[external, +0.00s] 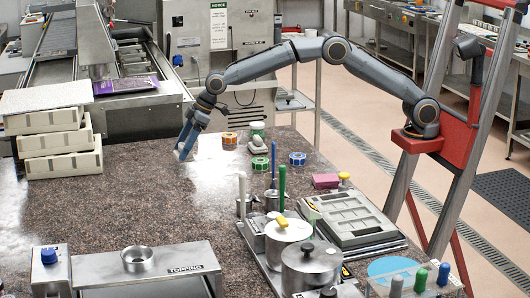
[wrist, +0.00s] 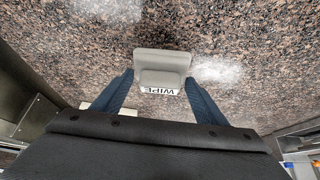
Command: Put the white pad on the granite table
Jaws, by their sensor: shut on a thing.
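The white pad (wrist: 162,62), pale grey-white with a "WIPE" label, is held between the two fingers of my gripper (wrist: 160,82) in the wrist view. In the external view my gripper (external: 186,150) points down at the back left part of the speckled brown granite table (external: 130,205), and a small pale part of the pad (external: 181,154) shows at its tips. The pad is at or very close to the table surface. I cannot tell whether it touches. The granite fills most of the wrist view behind the pad.
Orange (external: 229,138), green (external: 260,164) and blue (external: 297,158) label rolls stand right of my gripper. Stacked white boxes (external: 60,143) stand at left. Lidded pots (external: 310,265) and a steel topping stand (external: 180,257) are at the front. The table's middle left is clear.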

